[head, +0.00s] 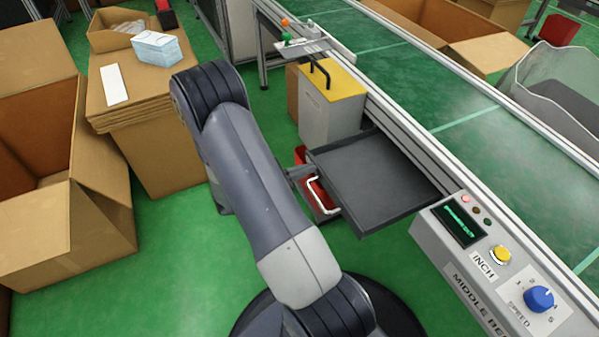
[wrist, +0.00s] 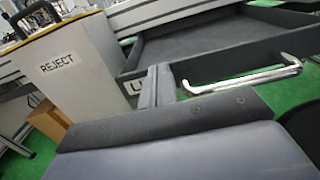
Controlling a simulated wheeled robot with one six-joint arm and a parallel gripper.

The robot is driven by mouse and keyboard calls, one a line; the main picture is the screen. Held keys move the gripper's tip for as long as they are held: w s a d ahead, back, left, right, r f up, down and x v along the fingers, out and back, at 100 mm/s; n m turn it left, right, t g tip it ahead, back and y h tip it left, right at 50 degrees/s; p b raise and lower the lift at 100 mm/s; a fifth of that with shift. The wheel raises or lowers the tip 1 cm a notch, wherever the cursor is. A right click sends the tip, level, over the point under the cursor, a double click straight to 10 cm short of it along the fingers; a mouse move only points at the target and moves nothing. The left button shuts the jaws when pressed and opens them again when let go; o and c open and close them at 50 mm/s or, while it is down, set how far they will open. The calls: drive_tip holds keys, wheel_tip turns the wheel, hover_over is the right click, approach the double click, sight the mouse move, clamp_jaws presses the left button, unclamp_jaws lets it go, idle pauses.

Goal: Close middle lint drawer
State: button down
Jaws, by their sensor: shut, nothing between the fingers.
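The dark grey lint drawer (head: 385,190) is pulled out from under the conveyor's side and its tray looks empty. Its pale bar handle (head: 325,197) is on the front. In the wrist view the drawer (wrist: 215,45) shows its inside, its silver handle (wrist: 245,78) and a front label partly hidden by my fingers. My gripper (wrist: 161,82) is shut and empty, just left of the handle and in front of the drawer front. I cannot tell whether it touches the front. In the head view only a bit of my gripper (head: 298,173) shows past my arm.
A reject bin (head: 330,115) with a yellow top stands left of the drawer. A red bin (head: 319,195) sits below the drawer. The control box (head: 490,260) is to its right. Cardboard boxes (head: 60,230) stand at the left, with green floor between.

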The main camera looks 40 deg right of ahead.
sight(363, 155)
drive_tip(key=x, duration=1.9)
drive_tip(key=shift+s+p, duration=0.15)
drive_tip(key=shift+p, duration=0.15)
drive_tip(key=shift+a, duration=0.15)
